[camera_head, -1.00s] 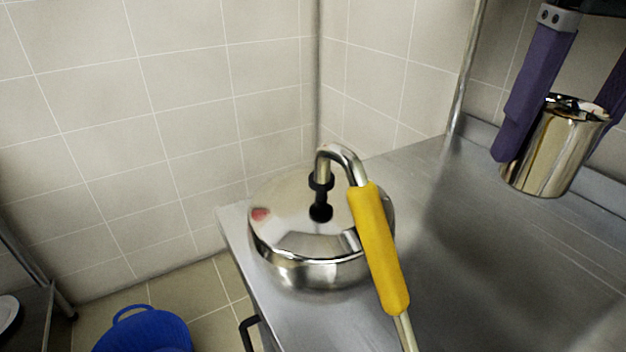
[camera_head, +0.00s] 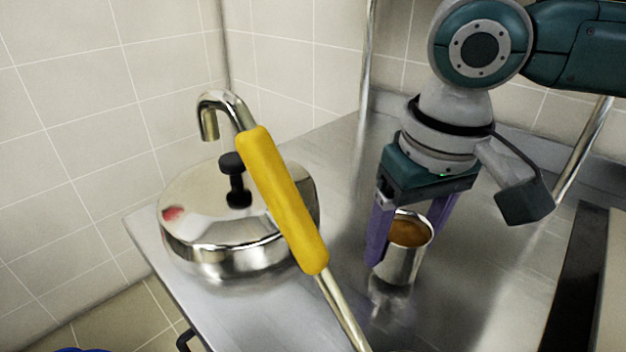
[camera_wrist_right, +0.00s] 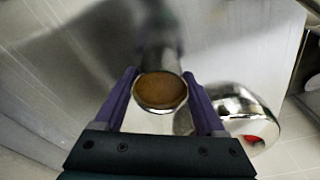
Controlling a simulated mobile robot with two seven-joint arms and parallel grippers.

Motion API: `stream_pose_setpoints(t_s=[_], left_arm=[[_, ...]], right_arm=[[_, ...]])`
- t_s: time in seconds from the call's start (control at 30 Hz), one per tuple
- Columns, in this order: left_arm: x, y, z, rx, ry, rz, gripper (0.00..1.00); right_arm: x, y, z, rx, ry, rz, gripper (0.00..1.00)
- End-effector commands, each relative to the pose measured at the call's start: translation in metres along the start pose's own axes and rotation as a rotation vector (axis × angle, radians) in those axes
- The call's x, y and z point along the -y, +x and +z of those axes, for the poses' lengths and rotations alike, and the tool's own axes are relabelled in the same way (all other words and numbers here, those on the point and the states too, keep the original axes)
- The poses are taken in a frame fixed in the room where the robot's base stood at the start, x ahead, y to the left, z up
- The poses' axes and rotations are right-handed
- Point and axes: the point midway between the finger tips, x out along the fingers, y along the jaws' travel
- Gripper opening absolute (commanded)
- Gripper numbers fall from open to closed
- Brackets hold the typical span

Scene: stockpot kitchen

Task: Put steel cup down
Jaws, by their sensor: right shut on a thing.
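The steel cup (camera_head: 407,262) is between the purple fingers of my right gripper (camera_head: 405,245), which is shut on it. The cup is upright and shows brown contents inside. It is over the steel counter to the right of the pot, with its reflection just below; I cannot tell whether its base touches. The right wrist view also shows the cup (camera_wrist_right: 160,107) between the fingers, seen from above. The far finger is partly hidden behind the cup in the head view. My left gripper is not in view.
A lidded steel pot (camera_head: 225,250) stands at the counter's left edge. A tap with a yellow sleeve (camera_head: 283,200) rises in front, between pot and cup. The steel counter (camera_head: 480,300) is clear right of the cup, up to a dark strip (camera_head: 580,290).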

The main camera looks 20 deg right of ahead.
Motion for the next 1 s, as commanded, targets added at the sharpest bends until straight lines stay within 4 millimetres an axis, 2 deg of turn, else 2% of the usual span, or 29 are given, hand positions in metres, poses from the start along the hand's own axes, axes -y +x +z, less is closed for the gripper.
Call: stream_pose_setpoints(t_s=[0.1,0.47,0.5,0.7,1.0], left_arm=[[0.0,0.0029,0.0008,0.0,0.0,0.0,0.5],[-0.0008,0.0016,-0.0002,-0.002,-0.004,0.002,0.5],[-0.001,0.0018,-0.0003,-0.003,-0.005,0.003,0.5],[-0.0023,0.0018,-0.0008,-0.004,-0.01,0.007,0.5],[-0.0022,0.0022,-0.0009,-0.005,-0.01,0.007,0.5]], right_arm=[[0.0,0.0106,0.0013,-0.001,0.0,0.0,0.05],[0.0,0.0132,0.0015,-0.001,0.0,0.0,0.05],[-0.0002,0.0131,0.0015,-0.001,0.0,0.0,0.77],[-0.0002,0.0129,0.0015,-0.001,0.0,0.0,1.0],[-0.0002,0.0095,0.0007,-0.002,-0.001,0.0,1.0]])
